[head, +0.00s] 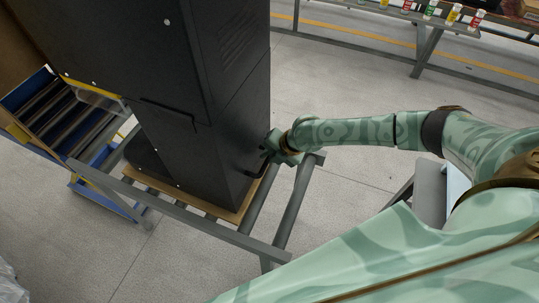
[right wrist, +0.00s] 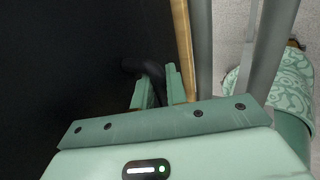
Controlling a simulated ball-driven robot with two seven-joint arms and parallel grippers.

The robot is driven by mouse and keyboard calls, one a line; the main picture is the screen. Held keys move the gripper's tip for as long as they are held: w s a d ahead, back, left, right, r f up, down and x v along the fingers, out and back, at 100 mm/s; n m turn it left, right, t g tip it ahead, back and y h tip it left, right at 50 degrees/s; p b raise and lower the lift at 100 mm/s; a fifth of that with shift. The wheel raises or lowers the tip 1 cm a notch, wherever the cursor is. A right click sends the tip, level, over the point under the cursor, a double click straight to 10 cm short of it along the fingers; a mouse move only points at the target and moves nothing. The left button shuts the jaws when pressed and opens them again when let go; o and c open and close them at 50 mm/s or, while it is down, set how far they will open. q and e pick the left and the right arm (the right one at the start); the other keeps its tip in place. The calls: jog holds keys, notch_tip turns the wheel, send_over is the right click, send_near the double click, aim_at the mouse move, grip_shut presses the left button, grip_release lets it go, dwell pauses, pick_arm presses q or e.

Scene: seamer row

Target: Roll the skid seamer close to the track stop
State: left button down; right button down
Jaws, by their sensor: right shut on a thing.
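The skid seamer (head: 205,90) is a tall black cabinet standing on a wooden skid (head: 250,205). The skid rests on a grey roller track (head: 185,215). My right gripper (head: 270,150) is at the lower right side of the cabinet. In the right wrist view, my right gripper (right wrist: 160,88) is shut on a black bar handle (right wrist: 146,68) on the seamer's dark side. The skid's pale edge (right wrist: 183,45) runs beside the fingers. I cannot pick out the track stop; the cabinet hides part of the track. My left gripper is not in view.
A blue frame with rollers (head: 65,115) and a yellow edge stands at the left, beyond the seamer. Grey floor (head: 335,75) is clear between the seamer and that bench.

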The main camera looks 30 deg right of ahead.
dwell(0.6)
jog(key=c, duration=1.3)
grip_release()
jog(key=shift+s+d+r, duration=0.15)
jog(key=shift+d+r, duration=0.1)
jog(key=shift+r, duration=0.25)
jog(key=p+v, duration=0.3)
jog(key=v, duration=1.2)
jog(key=shift+s+p, duration=0.2)
jog(key=shift+p, duration=0.1)
